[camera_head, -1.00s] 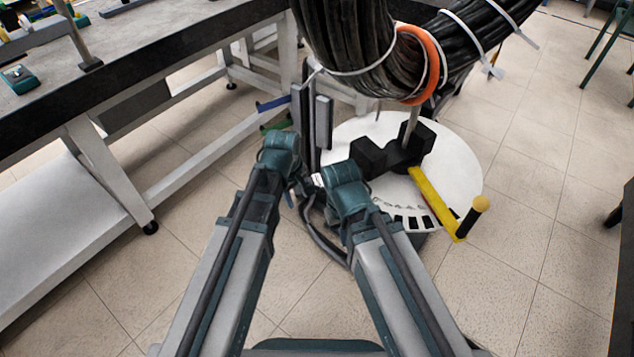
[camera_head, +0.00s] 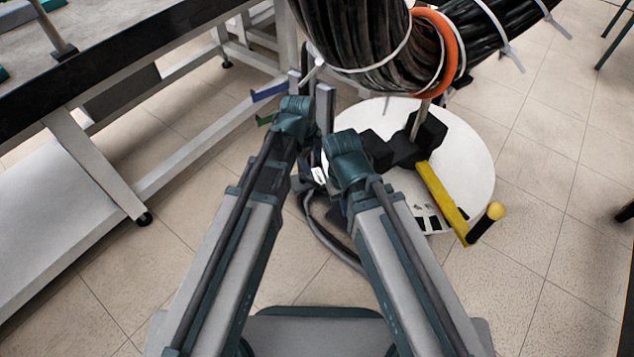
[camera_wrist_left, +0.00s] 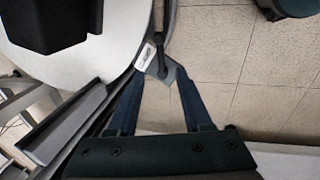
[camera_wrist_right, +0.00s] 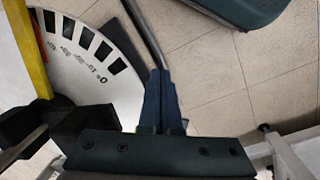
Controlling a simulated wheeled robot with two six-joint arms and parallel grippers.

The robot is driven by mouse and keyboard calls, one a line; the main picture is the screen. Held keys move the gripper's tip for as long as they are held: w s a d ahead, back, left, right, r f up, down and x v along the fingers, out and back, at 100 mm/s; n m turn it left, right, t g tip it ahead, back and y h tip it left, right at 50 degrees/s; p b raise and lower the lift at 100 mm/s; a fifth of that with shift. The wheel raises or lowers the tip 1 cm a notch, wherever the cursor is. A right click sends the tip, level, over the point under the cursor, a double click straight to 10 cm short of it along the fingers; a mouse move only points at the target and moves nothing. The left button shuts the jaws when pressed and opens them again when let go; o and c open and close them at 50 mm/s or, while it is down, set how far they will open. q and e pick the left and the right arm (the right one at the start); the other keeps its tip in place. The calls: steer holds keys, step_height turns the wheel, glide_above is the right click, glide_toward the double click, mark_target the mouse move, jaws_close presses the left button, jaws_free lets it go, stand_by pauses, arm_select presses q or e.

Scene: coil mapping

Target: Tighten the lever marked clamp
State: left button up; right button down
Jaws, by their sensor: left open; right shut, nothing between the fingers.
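My left gripper (camera_wrist_left: 159,72) is open in the left wrist view. A small white label (camera_wrist_left: 145,57) and a grey bracket (camera_wrist_left: 170,76) with a dark rod show between and just beyond its fingertips; contact cannot be told. The label's print is unreadable. In the head view the white label (camera_head: 320,175) sits low by the post, between my arms, whose fingers are mostly hidden. A blue lever (camera_head: 268,92) and a green lever (camera_head: 267,119) stick out left of the post. No clamp marking is readable. My right gripper (camera_wrist_right: 160,75) is shut and empty, beside the disc's edge.
A white round disc (camera_head: 470,165) with a scale stands right of my arms. It carries black blocks (camera_head: 425,135) and a yellow crank arm (camera_head: 442,198) with a knob. A thick black cable coil (camera_head: 355,45) hangs above.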

mark_target(317, 184)
arm_select(q)
steer(key=f+b, duration=0.4)
steer(key=w+d+f+b, duration=0.1)
steer(key=f+b, duration=0.3)
steer(key=w+f+b, duration=0.1)
steer(key=f+b, duration=0.3)
steer(key=shift+d+f, duration=0.2)
steer(key=shift+f, duration=0.2)
steer(key=shift+c, duration=0.2)
jaws_close()
stand_by(0.8)
